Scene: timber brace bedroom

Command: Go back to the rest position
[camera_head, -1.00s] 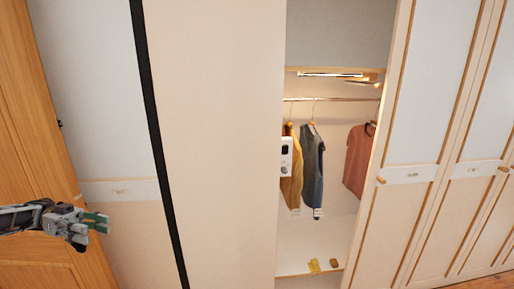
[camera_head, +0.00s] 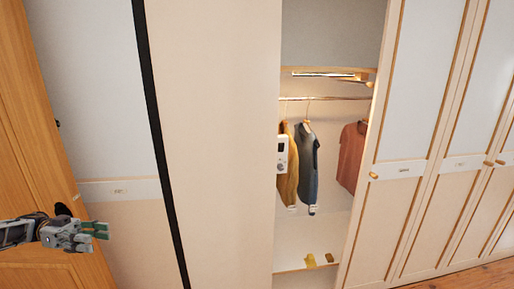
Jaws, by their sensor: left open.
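My left gripper (camera_head: 101,230) is at the lower left, in front of the wooden door and the pale wardrobe panel beside it. Its green-tipped fingers point right and are open, with nothing between them. My right gripper is not in view. The wardrobe (camera_head: 215,120) stands ahead with one bay open. In it hang a yellow garment (camera_head: 288,178), a blue-grey garment (camera_head: 307,165) and a red garment (camera_head: 351,157) on a rail (camera_head: 325,98).
A wooden door (camera_head: 28,150) fills the left edge. A small white device (camera_head: 282,153) shows at the open bay's left edge. Small yellow and brown items (camera_head: 310,260) sit on the bay's bottom shelf. Closed wardrobe doors (camera_head: 425,90) stand at right, with wooden floor (camera_head: 475,277) below.

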